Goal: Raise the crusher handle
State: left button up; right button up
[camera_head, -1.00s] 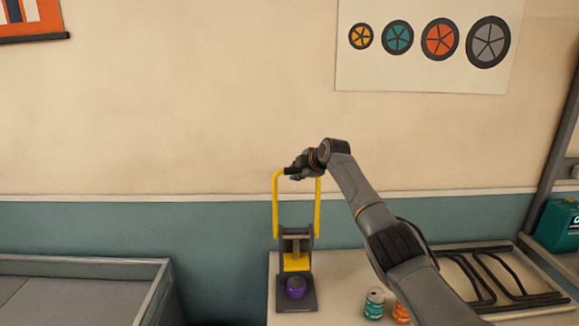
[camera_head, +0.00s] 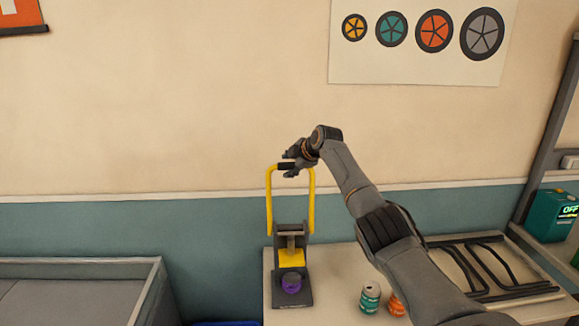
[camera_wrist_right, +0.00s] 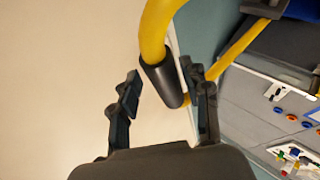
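The can crusher (camera_head: 279,299) stands on the table, with a dark base and upright frame and a yellow handle (camera_head: 311,205). The handle stands up, its black grip (camera_head: 284,166) across the top. A short purple can (camera_head: 292,283) sits on the crusher's base in front of the yellow press block (camera_head: 291,258). My right gripper (camera_head: 293,169) is at the handle's top. In the right wrist view its fingers (camera_wrist_right: 160,76) are spread, with the black grip (camera_wrist_right: 164,84) between them and gaps showing on both sides. My left gripper is out of view.
A teal can (camera_head: 370,299) and an orange can (camera_head: 397,304) stand right of the crusher, close to my right arm. A black-framed rack (camera_head: 510,293) lies behind them. A grey bin (camera_head: 75,262) is at left.

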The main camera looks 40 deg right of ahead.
jog(key=shift+v, duration=0.8)
jog(key=v, duration=1)
jog(key=shift+s, duration=0.15)
